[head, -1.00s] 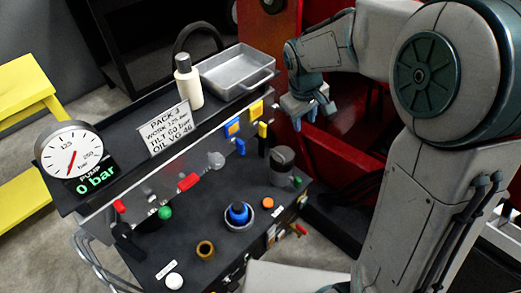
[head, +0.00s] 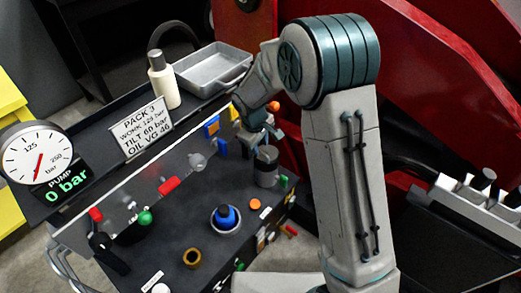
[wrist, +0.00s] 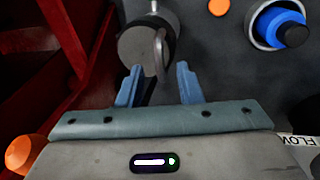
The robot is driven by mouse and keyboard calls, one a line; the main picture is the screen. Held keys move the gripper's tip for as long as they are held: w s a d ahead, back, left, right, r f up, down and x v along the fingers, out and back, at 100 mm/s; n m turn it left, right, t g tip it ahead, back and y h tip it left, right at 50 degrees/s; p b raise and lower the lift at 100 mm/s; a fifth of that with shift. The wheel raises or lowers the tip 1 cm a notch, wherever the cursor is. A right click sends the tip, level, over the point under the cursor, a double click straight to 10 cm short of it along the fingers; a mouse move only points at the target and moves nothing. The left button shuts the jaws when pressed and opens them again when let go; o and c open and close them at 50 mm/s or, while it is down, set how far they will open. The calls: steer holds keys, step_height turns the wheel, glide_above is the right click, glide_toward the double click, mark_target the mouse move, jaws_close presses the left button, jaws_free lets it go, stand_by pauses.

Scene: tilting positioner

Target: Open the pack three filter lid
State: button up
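The filter is a grey cylinder (head: 266,172) with a round lid on top, at the right end of the pack's dark top plate. In the wrist view its lid (wrist: 138,48) is a grey disc with an upright tab-like handle (wrist: 160,50) on its right side. My gripper (wrist: 158,76) is open, its two blue-grey fingers apart on the near side of the lid, with the handle roughly in line with the gap. Nothing is held. In the head view my gripper (head: 264,137) is just above the filter and partly covers it. Contact cannot be told.
A blue knob (head: 226,217) in a grey ring and an orange button (head: 255,204) are beside the filter. Blue and yellow levers (head: 211,127) stand behind. A shelf holds a white bottle (head: 163,80) and a metal tray (head: 212,70). A red structure (head: 440,60) is at right.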

steer(key=shift+w+d+f, duration=0.1)
steer(key=shift+f, duration=0.5)
steer(key=shift+w+d+f, duration=0.1)
steer(key=shift+f, duration=0.5)
jaws_close()
steer(key=shift+w+d+r+p, duration=0.35)
steer(key=shift+w+r+p, duration=0.1)
steer(key=shift+r, duration=0.2)
steer(key=shift+w+d, duration=0.1)
steer(key=shift+w, duration=0.05)
jaws_free()
steer(key=shift+f, duration=0.1)
step_height(320, 180, up, 14)
steer(key=s+a+p, duration=0.1)
steer(key=s, duration=0.1)
steer(key=shift+a+f+p, duration=0.2)
steer(key=shift+a+p, duration=0.1)
steer(key=shift+a, duration=0.05)
